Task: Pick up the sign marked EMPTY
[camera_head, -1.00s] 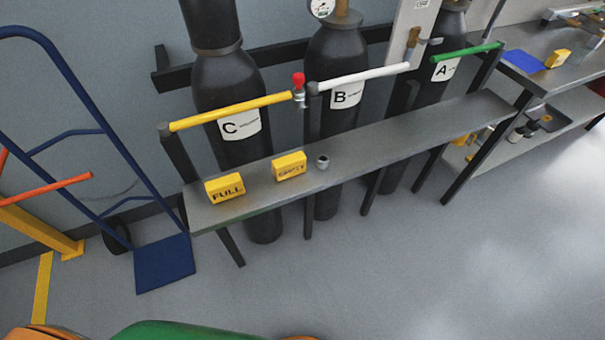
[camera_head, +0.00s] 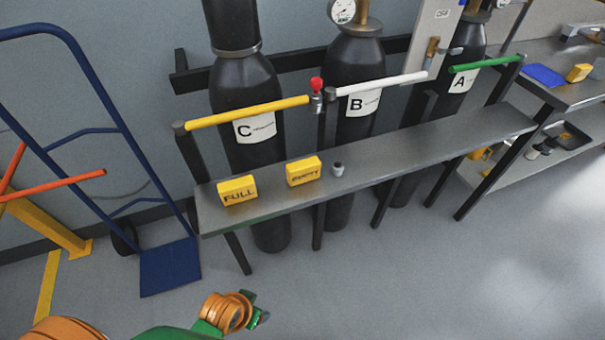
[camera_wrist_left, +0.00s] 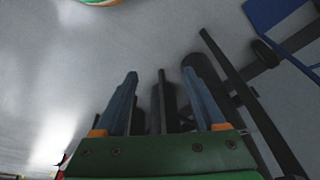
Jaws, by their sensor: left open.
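The yellow sign marked EMPTY (camera_head: 303,171) stands on the grey shelf (camera_head: 400,160) in front of the gas cylinders. The yellow sign marked FULL (camera_head: 238,190) stands to its left, apart from it. A small grey fitting (camera_head: 338,170) stands just to its right. My left arm shows at the bottom of the head view, in front of and below the shelf, away from the signs. In the left wrist view my left gripper (camera_wrist_left: 160,77) is open, with nothing between its fingers. Neither sign shows there. My right gripper is not in view.
Cylinders C (camera_head: 245,95), B (camera_head: 356,75) and A (camera_head: 465,60) stand behind the yellow, white and green bars. A blue hand truck (camera_head: 170,266) stands at the left. A workbench (camera_head: 560,90) is at the right. The floor in front is clear.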

